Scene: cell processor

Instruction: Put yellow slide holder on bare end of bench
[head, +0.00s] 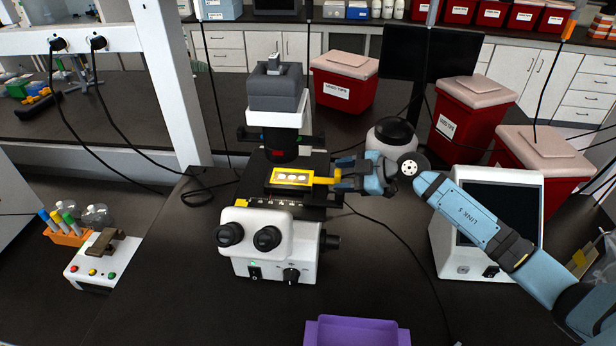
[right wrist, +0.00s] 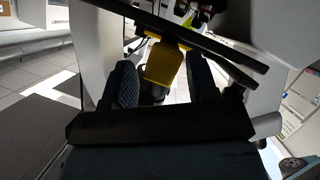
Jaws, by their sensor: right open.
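The yellow slide holder (head: 291,177), with several pale round spots on it, lies on the stage of the microscope (head: 268,222). Its yellow handle points right, toward my right gripper (head: 341,178). In the right wrist view the yellow handle (right wrist: 163,63) shows between the two open fingers (right wrist: 163,85), with a visible gap on each side. The bench (head: 170,290) is dark. Its left part, between the microscope and the small white device, is bare. My left gripper is not in view.
A white device with colored buttons (head: 95,262) and an orange tube rack (head: 68,234) stand at the left. A purple bin (head: 357,332) is at the front edge. A white box with a dark screen (head: 487,222) and red bins (head: 470,120) stand at the right. Cables cross the bench.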

